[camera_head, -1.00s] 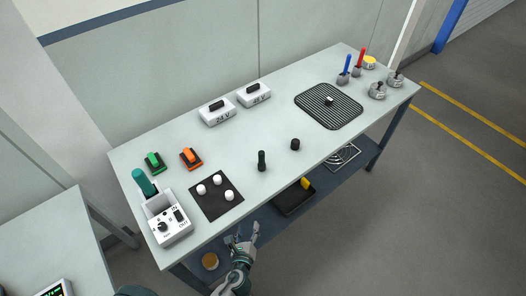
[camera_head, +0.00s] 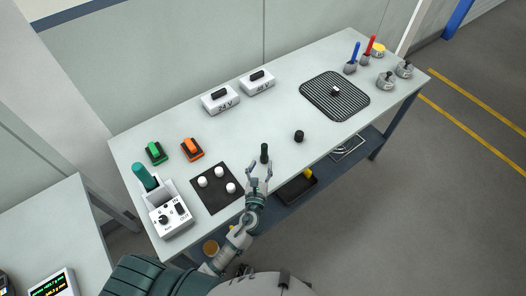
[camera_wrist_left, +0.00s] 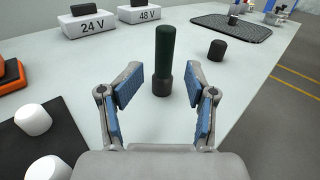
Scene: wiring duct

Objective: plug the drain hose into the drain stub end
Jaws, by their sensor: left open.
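A dark green upright cylinder with a black collar at its foot, which looks like the drain hose piece (camera_head: 264,150), stands on the table near its front edge. It also shows in the left wrist view (camera_wrist_left: 165,52). A short black round stub, perhaps the drain stub end (camera_head: 299,136), stands to its right and shows in the left wrist view (camera_wrist_left: 217,49). My left gripper (camera_head: 259,167) is open and empty, with the green cylinder upright between or just beyond its fingertips (camera_wrist_left: 162,80). Contact cannot be told. My right gripper is not in view.
A black mat with white knobs (camera_head: 212,203) lies left of my left gripper. White 24 V (camera_head: 221,105) and 48 V (camera_head: 257,87) blocks stand behind. A ribbed black mat (camera_head: 320,92) lies to the right. The tabletop (camera_head: 260,122) around the stub is clear.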

